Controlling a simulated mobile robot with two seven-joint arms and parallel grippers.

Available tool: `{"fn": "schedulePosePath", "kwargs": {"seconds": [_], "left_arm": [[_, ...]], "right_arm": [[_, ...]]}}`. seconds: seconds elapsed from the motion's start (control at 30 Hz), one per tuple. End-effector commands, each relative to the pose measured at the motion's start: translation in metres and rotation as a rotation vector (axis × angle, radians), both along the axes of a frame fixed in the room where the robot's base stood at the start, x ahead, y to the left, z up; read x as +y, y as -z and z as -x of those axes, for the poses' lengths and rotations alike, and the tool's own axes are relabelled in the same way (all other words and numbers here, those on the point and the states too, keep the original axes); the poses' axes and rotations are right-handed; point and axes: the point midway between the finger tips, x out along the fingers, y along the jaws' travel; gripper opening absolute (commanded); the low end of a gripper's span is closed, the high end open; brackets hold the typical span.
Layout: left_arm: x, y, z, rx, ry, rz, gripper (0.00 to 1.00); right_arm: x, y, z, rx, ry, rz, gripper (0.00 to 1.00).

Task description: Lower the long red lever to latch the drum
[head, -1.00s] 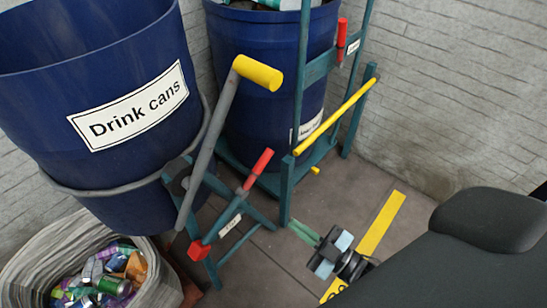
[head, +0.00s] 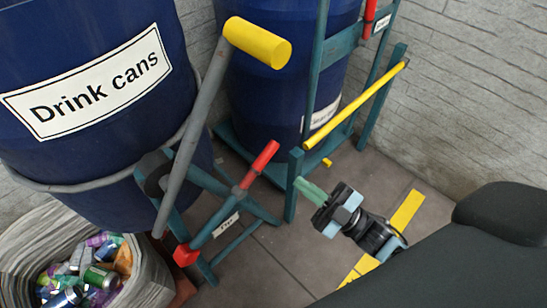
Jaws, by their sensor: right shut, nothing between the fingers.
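The blue "Drink cans" drum (head: 95,165) hangs in a grey ring on a teal stand (head: 235,240) at the left. The long lever with a red grip (head: 261,163) slants up to the right on this stand. A red block (head: 186,255) is at its lower end. My right gripper (head: 301,186) is shut and empty, its greenish fingertips to the right of the red grip and apart from it. A teal post stands between the lever and the fingertips in the picture. My left gripper is not in view.
A grey crank with a yellow handle (head: 257,42) rises beside the drum. A second blue drum (head: 265,110) stands behind, on a teal cart with a yellow bar (head: 355,107) and a short red handle (head: 370,18). A bag of cans (head: 145,280) is below left.

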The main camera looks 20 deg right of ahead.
Motion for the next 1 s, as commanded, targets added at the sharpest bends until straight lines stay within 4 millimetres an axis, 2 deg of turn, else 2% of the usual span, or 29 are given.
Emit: {"fn": "schedulePosePath", "kwargs": {"seconds": [0.17,0.33,0.8,0.9,1.0], "left_arm": [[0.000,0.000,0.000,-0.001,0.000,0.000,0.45],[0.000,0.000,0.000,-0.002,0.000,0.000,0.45],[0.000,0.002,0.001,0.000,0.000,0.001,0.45],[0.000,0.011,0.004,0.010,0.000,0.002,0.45],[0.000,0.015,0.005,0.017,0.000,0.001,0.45]], "right_arm": [[0.001,-0.001,-0.001,0.000,0.001,-0.001,0.00],[0.010,-0.008,-0.013,-0.002,0.000,-0.002,0.00],[0.057,-0.045,-0.074,-0.002,0.000,0.000,0.00],[0.048,-0.025,-0.079,0.006,0.002,0.002,0.00],[0.043,-0.016,-0.083,0.004,0.002,0.001,0.00]]}}
